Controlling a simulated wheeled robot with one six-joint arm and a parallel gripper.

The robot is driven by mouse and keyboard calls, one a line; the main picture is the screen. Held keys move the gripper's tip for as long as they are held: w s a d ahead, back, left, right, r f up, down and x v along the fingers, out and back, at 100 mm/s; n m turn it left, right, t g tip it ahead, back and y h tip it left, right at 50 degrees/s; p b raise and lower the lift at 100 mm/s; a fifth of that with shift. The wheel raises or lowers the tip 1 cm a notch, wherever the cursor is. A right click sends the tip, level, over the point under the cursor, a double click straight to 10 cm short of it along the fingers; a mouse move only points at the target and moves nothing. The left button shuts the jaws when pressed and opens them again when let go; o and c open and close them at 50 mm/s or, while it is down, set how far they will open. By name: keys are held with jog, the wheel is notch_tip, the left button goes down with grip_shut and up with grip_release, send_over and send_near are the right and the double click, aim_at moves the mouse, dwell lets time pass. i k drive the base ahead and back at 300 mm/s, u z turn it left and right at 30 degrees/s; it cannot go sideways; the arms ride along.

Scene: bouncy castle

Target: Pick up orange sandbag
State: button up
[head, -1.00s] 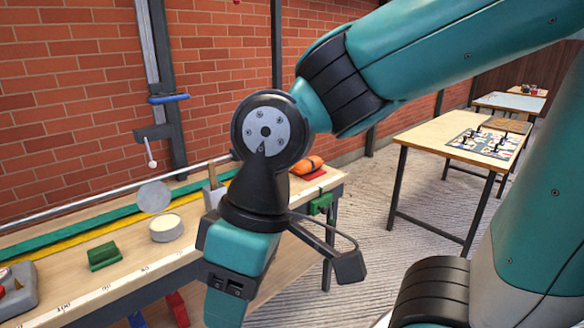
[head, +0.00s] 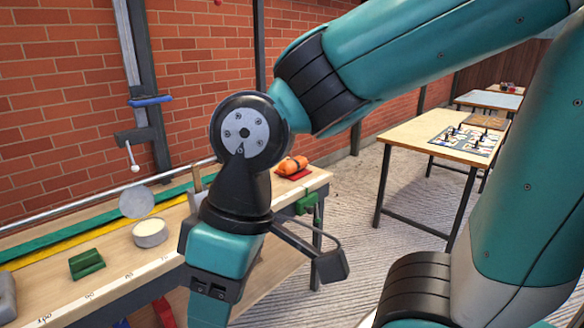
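The orange sandbag (head: 291,165) lies on a red pad (head: 294,175) at the far right end of the wooden workbench (head: 120,278). A dark band crosses the bag. My arm hangs in front of the bench, left of and nearer than the sandbag. My wrist points down, and the fingertips of my gripper are below the bottom edge of the picture or hidden, so its opening does not show. Nothing of mine touches the sandbag.
A green block (head: 86,264) and a round cream-topped tin (head: 150,233) stand on the bench. A green clamp (head: 307,203) sits at its right end. A table with a board game (head: 462,138) stands to the right. Floor between them is clear.

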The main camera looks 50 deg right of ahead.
aim_at(293, 166)
jog(key=k, duration=0.55)
jog(key=z, duration=0.5)
jog(key=i, duration=0.5)
jog(key=z, duration=0.7)
jog(key=i, duration=0.9)
jog(key=u, duration=0.4)
jog(key=i, duration=1)
jog(key=u, duration=0.65)
